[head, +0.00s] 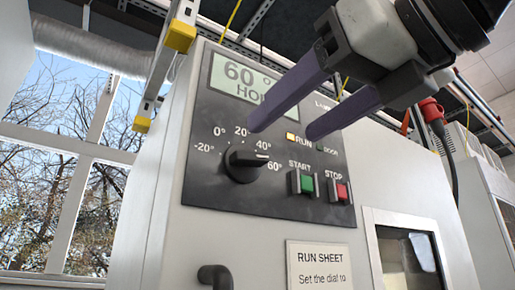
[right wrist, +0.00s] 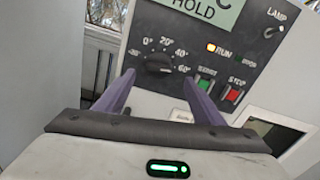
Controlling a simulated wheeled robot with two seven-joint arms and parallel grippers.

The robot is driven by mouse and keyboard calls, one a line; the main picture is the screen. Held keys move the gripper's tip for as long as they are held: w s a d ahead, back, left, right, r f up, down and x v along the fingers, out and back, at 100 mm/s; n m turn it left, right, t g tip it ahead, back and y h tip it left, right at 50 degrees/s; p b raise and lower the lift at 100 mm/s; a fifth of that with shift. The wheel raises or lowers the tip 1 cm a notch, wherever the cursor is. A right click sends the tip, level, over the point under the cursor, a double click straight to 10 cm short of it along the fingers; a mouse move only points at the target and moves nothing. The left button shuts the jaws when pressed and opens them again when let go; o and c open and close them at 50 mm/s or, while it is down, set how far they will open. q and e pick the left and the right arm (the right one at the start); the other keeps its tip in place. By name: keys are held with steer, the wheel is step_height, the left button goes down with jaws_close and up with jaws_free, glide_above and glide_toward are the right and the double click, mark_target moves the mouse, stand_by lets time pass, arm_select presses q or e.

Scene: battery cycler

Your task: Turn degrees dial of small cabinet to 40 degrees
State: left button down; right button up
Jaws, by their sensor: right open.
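The black degrees dial (head: 243,164) is on the dark control panel of the small cabinet (head: 165,225), with marks from -20° to 60°. Its pointer aims right, between the 40° and 60° marks. The display (head: 240,80) reads 60° with partly hidden text below. My right gripper (head: 283,129) is open and empty, its purple fingers in front of the panel, up and right of the dial and apart from it. In the right wrist view the dial (right wrist: 160,65) shows beyond the gap between the fingers (right wrist: 163,98). My left gripper is not in view.
Right of the dial are the green START button (head: 306,184) and the red STOP button (head: 341,191). An amber RUN light (head: 292,137) is lit. A lamp switch (right wrist: 273,31) is at the panel's upper right. A run sheet (head: 318,265) and a door window (head: 405,250) are below.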

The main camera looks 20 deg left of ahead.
mark_target(254, 152)
arm_select(q)
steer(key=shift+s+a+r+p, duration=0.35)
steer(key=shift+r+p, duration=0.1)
steer(key=shift+p, duration=0.55)
arm_select(e)
steer(key=x, duration=0.9)
steer(key=c, duration=1)
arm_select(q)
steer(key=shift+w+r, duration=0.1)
arm_select(e)
steer(key=shift+c, duration=0.2)
